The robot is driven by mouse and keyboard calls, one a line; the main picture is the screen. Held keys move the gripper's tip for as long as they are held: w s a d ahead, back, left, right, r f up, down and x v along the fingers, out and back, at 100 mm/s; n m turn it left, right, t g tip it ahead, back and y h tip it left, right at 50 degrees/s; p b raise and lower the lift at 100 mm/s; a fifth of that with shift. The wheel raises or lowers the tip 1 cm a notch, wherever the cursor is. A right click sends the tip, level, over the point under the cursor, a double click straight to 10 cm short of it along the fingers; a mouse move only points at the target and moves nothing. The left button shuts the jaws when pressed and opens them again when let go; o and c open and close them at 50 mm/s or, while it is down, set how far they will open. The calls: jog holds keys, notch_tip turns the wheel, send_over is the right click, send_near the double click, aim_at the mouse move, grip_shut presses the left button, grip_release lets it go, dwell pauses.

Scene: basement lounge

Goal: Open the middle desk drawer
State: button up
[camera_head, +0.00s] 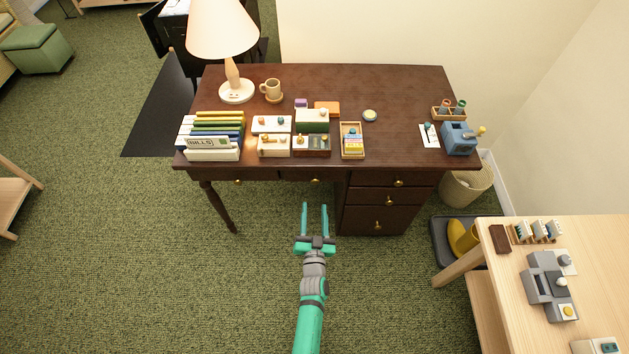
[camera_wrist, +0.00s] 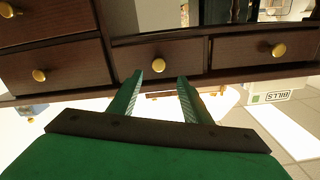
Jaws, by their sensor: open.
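The dark brown desk (camera_head: 410,85) has a row of drawers under its top. The middle drawer (camera_wrist: 200,55) of that row looks shut, with its round brass knob (camera_head: 315,181) on the front. In the wrist view, which is upside down, this knob (camera_wrist: 158,65) lies between the fingertips in the picture. My gripper (camera_head: 315,206) is green, open and empty. It points at the middle drawer, with the fingertips apparently short of the knob. Its fingertips also show in the wrist view (camera_wrist: 160,76).
The left drawer knob (camera_head: 238,182) and a right stack of drawers (camera_head: 389,201) flank the middle drawer. Folders (camera_head: 212,150), small boxes and a lamp (camera_head: 232,85) stand on the desk. A light wooden table (camera_head: 600,240) is at right. The carpet around my arm is clear.

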aim_at(315, 183)
jog(key=w, duration=0.8)
jog(key=shift+w+d, duration=0.1)
jog(key=shift+w, duration=0.25)
jog(key=shift+w+d, duration=0.15)
jog(key=shift+w, duration=0.7)
jog(key=shift+a, duration=0.2)
grip_shut()
jog(key=shift+d, duration=0.1)
